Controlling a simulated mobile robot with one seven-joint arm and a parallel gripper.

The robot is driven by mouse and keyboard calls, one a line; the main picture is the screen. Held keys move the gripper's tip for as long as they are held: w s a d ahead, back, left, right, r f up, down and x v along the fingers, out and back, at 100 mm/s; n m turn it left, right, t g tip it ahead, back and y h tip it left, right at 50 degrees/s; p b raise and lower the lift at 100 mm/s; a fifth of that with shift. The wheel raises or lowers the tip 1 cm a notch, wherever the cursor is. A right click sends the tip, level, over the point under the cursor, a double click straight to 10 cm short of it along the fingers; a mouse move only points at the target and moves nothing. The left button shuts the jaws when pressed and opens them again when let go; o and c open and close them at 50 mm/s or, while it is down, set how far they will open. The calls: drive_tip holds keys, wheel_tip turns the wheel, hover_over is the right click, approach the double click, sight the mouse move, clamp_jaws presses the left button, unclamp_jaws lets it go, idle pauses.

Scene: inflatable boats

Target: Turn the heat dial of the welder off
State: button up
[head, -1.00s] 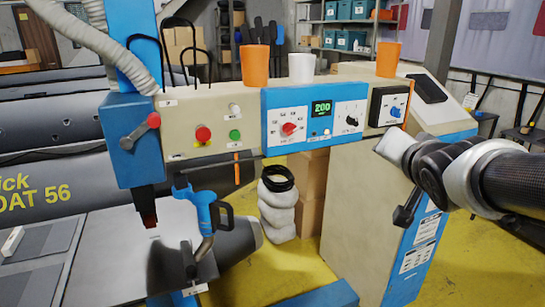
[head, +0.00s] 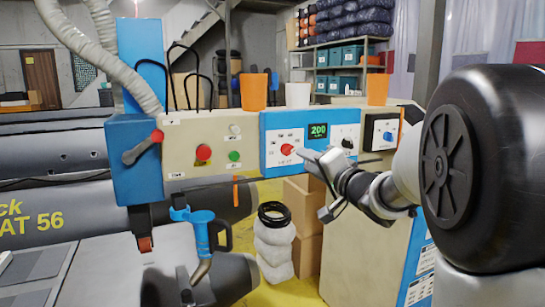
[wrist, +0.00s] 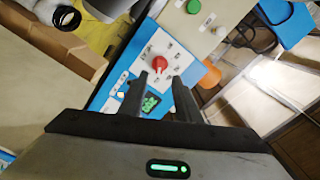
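The welder's blue control panel (head: 270,134) carries a red dial (head: 287,149) at its left, a green display (head: 318,131) reading 200, and a black dial (head: 347,142) at its right. I cannot read which dial is marked as heat. My gripper (head: 301,153) is just right of the red dial in the head view. In the wrist view the red dial (wrist: 159,63) lies just beyond and between my two fingertips (wrist: 160,78). The fingers are apart with nothing between them, and do not appear to touch the dial. The display shows partly between the fingers.
A red button (head: 203,152) and a green button (head: 235,156) sit on the beige panel to the left. Orange cups (head: 254,92) and a white cup (head: 298,95) stand on top. A black box with a blue dial (head: 388,136) is at the right.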

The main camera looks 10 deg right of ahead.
sight(290, 152)
drive_tip(key=x, duration=0.8)
drive_tip(key=shift+w, duration=0.2)
clamp_jaws()
